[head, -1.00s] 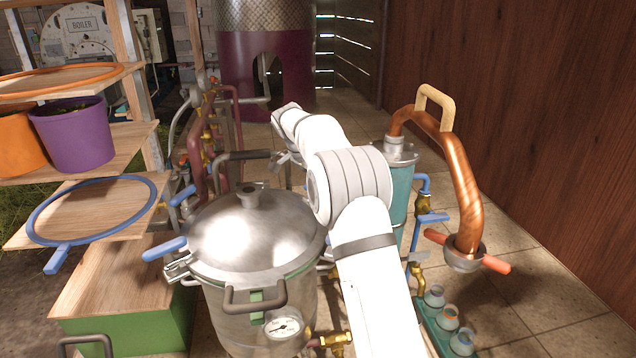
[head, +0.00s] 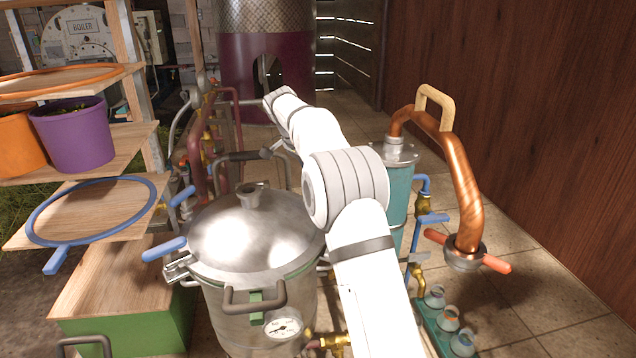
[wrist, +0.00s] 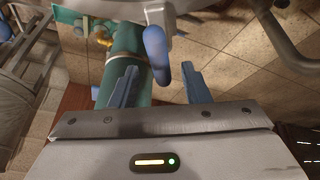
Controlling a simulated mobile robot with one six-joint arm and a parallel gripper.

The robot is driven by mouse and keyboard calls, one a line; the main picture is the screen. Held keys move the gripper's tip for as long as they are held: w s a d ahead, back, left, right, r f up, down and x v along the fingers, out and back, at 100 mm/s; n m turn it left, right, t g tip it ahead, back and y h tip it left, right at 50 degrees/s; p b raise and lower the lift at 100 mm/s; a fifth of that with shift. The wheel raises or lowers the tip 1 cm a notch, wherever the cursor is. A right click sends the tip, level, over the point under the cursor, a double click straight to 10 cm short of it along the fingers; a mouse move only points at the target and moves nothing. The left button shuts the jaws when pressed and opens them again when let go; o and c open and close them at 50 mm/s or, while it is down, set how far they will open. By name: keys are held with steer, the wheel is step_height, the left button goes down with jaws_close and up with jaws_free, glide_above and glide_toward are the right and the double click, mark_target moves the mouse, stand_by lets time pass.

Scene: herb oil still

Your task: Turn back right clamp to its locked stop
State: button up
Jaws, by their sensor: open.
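The still pot with its domed steel lid (head: 248,232) stands in front of me, the lid seated on it. A blue clamp handle (wrist: 156,52) shows in the wrist view, hanging from a pale metal clamp part (wrist: 160,12) at the top edge. My gripper (wrist: 160,76) is open, with one blue finger on each side of the handle's lower end. Gaps show on both sides, so neither finger visibly touches it. In the head view my arm hides the lid's right side and the clamp there. Two other blue clamp handles show at the lid's front left (head: 165,249) and back left (head: 182,197).
A teal condenser (head: 398,190) stands right of my arm, with a copper pipe (head: 462,190) and its orange handle at far right. A dark curved handle (wrist: 285,42) is at the wrist view's upper right. Wooden shelves (head: 120,145) stand left.

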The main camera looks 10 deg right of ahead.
steer(key=v, duration=0.3)
steer(key=shift+a+r, duration=0.1)
steer(key=shift+s+r, duration=0.1)
steer(key=shift+r, duration=0.05)
steer(key=s+d+r+n, duration=0.1)
steer(key=s+n, duration=0.1)
steer(key=s, duration=0.4)
steer(key=s+r+n+y, duration=0.1)
steer(key=s+n, duration=0.1)
steer(key=s, duration=0.4)
steer(key=s+d+r+n+y, duration=0.1)
steer(key=s+n, duration=0.1)
steer(key=s, duration=0.5)
steer(key=shift+d+r+n+t, duration=0.25)
steer(key=shift+d+n+t, duration=0.05)
steer(key=shift+t, duration=0.1)
steer(key=s+f+n+y, duration=0.1)
steer(key=s+f+n, duration=0.2)
steer(key=s, duration=0.8)
steer(key=s+f+n+t+y, duration=0.1)
steer(key=s+f+n, duration=0.1)
steer(key=s+f, duration=0.5)
steer(key=s, duration=0.5)
steer(key=shift+s+n, duration=0.2)
steer(key=shift+n, duration=0.2)
